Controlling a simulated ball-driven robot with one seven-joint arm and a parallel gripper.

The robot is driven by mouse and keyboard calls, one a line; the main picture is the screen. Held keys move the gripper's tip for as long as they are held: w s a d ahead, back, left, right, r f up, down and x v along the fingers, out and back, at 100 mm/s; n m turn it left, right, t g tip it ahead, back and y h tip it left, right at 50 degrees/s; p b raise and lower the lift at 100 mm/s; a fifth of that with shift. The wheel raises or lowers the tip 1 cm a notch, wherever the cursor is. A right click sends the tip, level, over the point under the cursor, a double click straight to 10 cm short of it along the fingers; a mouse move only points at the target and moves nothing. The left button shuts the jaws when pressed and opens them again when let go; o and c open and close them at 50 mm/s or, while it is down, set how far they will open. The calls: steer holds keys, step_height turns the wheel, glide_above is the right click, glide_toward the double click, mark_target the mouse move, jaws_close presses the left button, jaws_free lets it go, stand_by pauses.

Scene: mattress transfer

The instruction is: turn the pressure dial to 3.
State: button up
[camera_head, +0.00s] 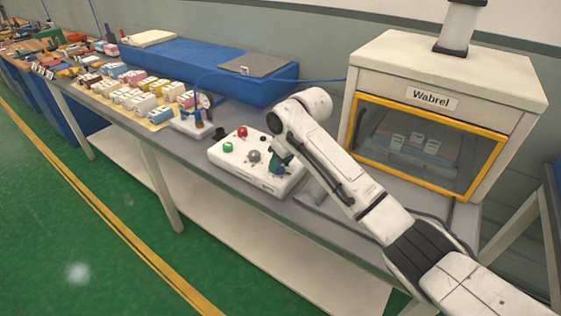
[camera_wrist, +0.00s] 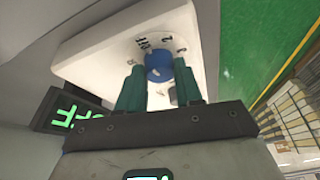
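The white control box (camera_head: 225,160) stands on the bench. In the wrist view, its panel (camera_wrist: 100,50) carries a round blue dial (camera_wrist: 158,67) ringed by small dark markings. The markings are too small to read surely, and I cannot tell which one the dial points to. My gripper (camera_wrist: 159,64) has its two teal fingers apart, one on each side of the dial, with little or no gap. I cannot tell whether they press on it. In the head view my gripper (camera_head: 278,163) is over the right part of the box and hides the blue dial.
A green button (camera_head: 228,147), a red button (camera_head: 242,132) and a grey knob (camera_head: 253,156) are on the box. A Wabrel cabinet (camera_head: 440,75) stands to the right. A gauge stand (camera_head: 197,122) and a tray of small boxes are to the left. A lit green display (camera_wrist: 80,115) shows in the wrist view.

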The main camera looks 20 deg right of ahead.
steer(key=c, duration=0.5)
steer(key=shift+o, duration=0.2)
